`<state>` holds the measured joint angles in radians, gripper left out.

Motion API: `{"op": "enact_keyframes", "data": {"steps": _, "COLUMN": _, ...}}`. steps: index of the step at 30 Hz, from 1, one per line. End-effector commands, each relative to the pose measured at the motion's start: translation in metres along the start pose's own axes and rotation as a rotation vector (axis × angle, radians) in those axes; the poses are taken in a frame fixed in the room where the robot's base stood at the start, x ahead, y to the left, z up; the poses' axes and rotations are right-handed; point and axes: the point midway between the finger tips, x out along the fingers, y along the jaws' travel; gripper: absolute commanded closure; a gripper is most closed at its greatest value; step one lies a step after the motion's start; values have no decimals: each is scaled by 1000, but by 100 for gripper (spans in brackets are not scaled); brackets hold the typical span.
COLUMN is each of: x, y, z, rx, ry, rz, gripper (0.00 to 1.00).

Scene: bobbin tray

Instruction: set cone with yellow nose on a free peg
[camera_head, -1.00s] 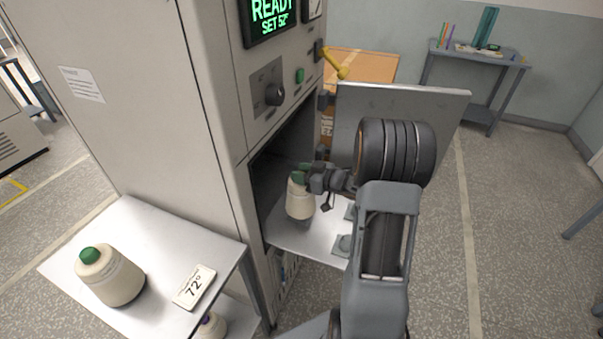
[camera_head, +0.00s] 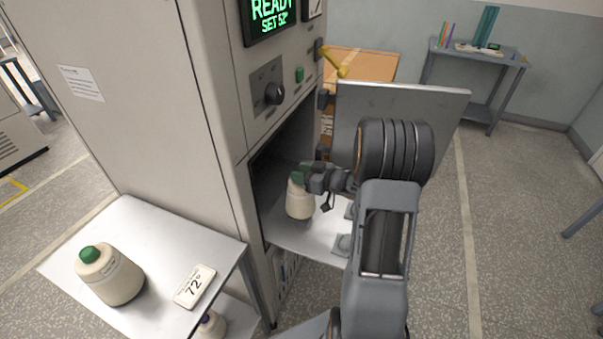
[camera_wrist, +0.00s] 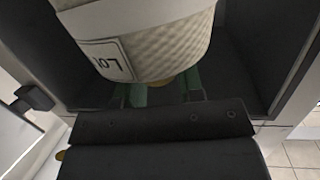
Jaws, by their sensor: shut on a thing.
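My gripper (camera_head: 302,174) is shut on a cream cone (camera_head: 299,200), with its green finger pads at the cone's top. The cone is upright at the cabinet opening, over the metal tray (camera_head: 283,238). In the head view the pads and jaws hide its nose. In the wrist view the cone (camera_wrist: 160,42) fills the top, with a part-cut label, and a bit of yellow nose (camera_wrist: 161,82) shows between the green pads. Whether a peg is under the cone is hidden. Grey fittings (camera_head: 343,244) sit on the tray's right side, partly behind my arm.
The cabinet's door (camera_head: 400,105) stands open behind my arm. A green-nosed cone (camera_head: 110,275) and a 72° card (camera_head: 194,287) are on the side table (camera_head: 150,235). A purple-nosed cone (camera_head: 212,325) is on its lower shelf. The cabinet wall (camera_head: 215,180) is close left of the opening.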

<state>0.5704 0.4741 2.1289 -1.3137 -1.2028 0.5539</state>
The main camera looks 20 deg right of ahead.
Motion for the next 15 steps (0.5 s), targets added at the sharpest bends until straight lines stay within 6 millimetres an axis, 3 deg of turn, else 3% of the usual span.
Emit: {"op": "enact_keyframes", "data": {"steps": 15, "x": 2, "y": 0, "z": 10, "rx": -1, "ry": 2, "rz": 0, "gripper": 100}}
